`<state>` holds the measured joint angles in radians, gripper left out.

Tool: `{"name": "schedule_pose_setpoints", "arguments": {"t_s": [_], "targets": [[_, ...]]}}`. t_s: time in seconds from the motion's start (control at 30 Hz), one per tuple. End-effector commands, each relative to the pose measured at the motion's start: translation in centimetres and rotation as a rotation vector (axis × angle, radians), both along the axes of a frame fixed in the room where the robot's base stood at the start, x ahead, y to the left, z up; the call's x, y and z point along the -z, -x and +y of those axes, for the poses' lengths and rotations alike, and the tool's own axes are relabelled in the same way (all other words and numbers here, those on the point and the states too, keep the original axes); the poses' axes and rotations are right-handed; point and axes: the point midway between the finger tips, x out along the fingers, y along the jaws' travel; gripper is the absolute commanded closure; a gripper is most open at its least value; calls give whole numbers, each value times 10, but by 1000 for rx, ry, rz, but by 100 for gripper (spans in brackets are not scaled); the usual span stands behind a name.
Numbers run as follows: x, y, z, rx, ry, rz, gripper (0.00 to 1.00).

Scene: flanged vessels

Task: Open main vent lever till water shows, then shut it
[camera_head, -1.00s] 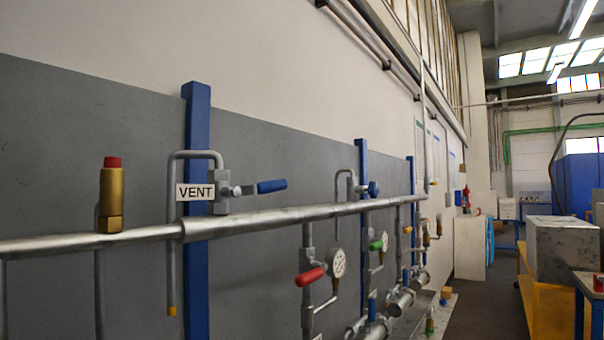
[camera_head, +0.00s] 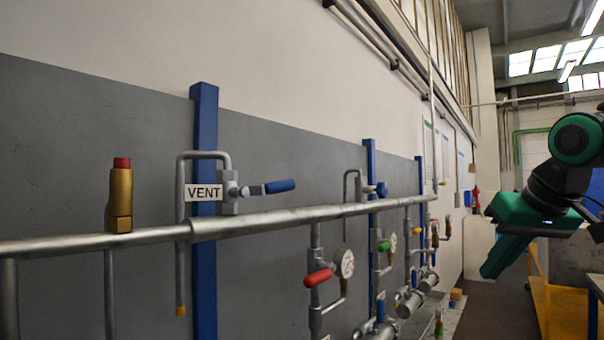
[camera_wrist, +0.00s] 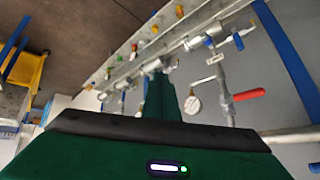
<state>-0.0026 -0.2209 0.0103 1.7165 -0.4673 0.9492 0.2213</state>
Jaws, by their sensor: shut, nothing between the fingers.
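The main vent lever (camera_head: 273,187) has a blue handle and points right, roughly level, from its grey valve above the main pipe. A white VENT label (camera_head: 203,192) is beside it. A thin bent vent pipe (camera_head: 181,240) loops from the valve and hangs down in front of the grey panel, with a yellowish tip (camera_head: 181,311). No water shows at that tip. My gripper (camera_head: 492,270), green and black, is at the right of the head view, well apart from the lever. It is shut and empty. In the wrist view, its green finger (camera_wrist: 160,100) shows; the vent lever is not identifiable there.
The main pipe (camera_head: 290,217) runs along the wall. A brass fitting with a red cap (camera_head: 121,195) stands on it at left. Below are a red lever (camera_head: 318,278), gauge (camera_head: 345,263) and green lever (camera_head: 384,246). Blue posts (camera_head: 204,130) stand behind. Floor at right is partly clear.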

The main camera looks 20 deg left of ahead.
Motion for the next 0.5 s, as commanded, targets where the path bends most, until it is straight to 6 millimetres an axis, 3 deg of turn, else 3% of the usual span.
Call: {"name": "schedule_pose_setpoints", "arguments": {"t_s": [0.03,0.13,0.3,0.4,0.5], "targets": [[-31,-9,36,-86,-10,-58,100],[-90,-12,105,-257,-35,-165,100],[-176,19,207,-538,-84,-328,100],[-214,46,248,-672,-111,-406,100],[-239,70,273,-769,-129,-461,100]]}}
